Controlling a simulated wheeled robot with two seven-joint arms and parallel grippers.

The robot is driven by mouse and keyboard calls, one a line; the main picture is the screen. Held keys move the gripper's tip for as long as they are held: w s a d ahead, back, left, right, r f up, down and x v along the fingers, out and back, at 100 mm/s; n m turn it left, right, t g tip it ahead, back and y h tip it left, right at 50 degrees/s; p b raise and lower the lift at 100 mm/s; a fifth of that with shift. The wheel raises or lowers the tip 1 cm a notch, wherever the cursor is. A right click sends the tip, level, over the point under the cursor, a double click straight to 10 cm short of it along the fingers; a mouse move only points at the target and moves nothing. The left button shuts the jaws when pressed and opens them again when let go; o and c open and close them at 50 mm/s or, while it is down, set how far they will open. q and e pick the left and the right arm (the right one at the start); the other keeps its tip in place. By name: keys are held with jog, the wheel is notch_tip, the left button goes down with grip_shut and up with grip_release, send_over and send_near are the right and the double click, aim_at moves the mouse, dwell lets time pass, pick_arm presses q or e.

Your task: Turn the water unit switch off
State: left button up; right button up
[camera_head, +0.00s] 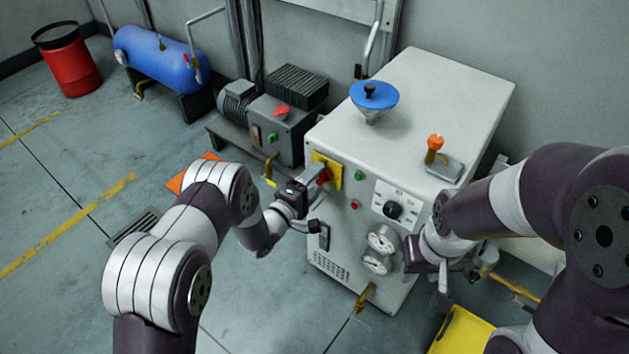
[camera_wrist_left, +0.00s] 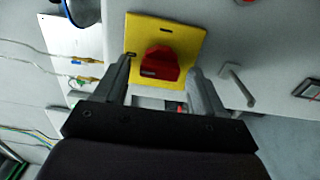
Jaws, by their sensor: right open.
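The water unit is a white cabinet (camera_head: 440,100) in the middle of the head view. Its switch is a red knob (camera_wrist_left: 160,63) on a square yellow plate (camera_wrist_left: 185,38) on the front face; the plate also shows in the head view (camera_head: 333,169). My left gripper (camera_head: 318,178) is at this switch. In the left wrist view its two fingers stand apart, with the red knob between and just beyond them; I see gaps beside the knob, and contact cannot be made out. My right gripper (camera_head: 442,292) is open and appears empty near the cabinet's right front side.
The cabinet front carries a black dial (camera_head: 392,210), gauges (camera_head: 382,239) and small buttons. A blue funnel (camera_head: 374,96) and an orange-topped fitting (camera_head: 435,146) are on top. A pump with a red knob (camera_head: 281,111), a blue tank (camera_head: 158,58) and a red barrel (camera_head: 68,65) stand behind left.

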pick_arm(q)
jog(key=p+v, duration=0.2)
jog(key=v, duration=1)
jog(key=shift+s+a, duration=0.15)
jog(key=shift+s, duration=0.15)
